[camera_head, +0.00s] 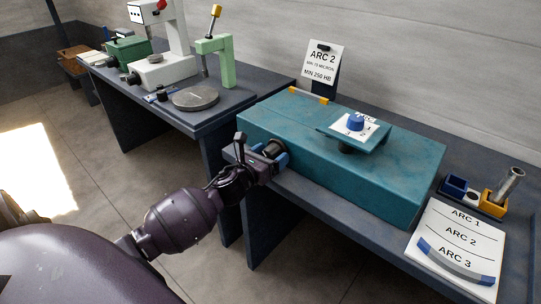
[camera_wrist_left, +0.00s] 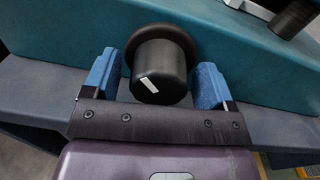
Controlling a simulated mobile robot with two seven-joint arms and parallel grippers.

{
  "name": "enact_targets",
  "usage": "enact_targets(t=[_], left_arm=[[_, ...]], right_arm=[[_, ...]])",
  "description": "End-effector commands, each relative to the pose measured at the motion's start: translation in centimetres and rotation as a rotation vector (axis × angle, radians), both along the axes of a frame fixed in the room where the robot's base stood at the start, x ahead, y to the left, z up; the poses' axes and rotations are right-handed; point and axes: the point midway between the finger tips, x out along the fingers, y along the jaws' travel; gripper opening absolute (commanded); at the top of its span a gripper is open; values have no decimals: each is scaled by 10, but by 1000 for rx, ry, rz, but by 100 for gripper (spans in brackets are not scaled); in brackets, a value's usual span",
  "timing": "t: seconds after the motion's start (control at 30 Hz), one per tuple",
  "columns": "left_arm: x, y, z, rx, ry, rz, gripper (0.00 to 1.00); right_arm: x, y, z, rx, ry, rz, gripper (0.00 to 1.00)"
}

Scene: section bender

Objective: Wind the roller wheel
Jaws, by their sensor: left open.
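The roller wheel looks to be the black round knob (camera_head: 271,148) on the front face of the teal bender box (camera_head: 400,185). In the left wrist view the knob (camera_wrist_left: 160,82) has a wider dark collar at its base and a white mark on its end. My left gripper (camera_head: 264,151) is at this knob. My right gripper is not in view.
A blue dial (camera_head: 356,123) sits on top of the box. An ARC 2 sign (camera_head: 322,62) stands behind it. A card listing arcs (camera_head: 455,240) holds a curved strip (camera_head: 456,262) at the right. Another bench (camera_head: 240,98) with machines stands at the left.

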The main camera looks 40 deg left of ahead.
Motion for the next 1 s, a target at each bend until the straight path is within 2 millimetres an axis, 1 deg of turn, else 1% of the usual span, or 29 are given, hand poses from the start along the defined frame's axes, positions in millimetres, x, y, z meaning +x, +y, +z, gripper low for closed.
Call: enact_targets(t=[0.07, 0.3, 0.37, 0.4, 0.57, 0.77, 1.0], left_arm=[[0, 0, 0, 0, 0, 0, 77], [0, 0, 0, -1, 0, 0, 40], [0, 0, 0, -1, 0, 0, 31], [0, 0, 0, -1, 0, 0, 29], [0, 0, 0, -11, 1, 0, 29], [0, 0, 2, -74, 5, 1, 29], [0, 0, 3, -244, 17, 1, 29]], right_arm=[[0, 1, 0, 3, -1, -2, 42], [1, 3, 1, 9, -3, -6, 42], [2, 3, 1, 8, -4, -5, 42], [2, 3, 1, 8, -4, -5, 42], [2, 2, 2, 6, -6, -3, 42], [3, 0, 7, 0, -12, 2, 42], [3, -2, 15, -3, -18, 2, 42]])
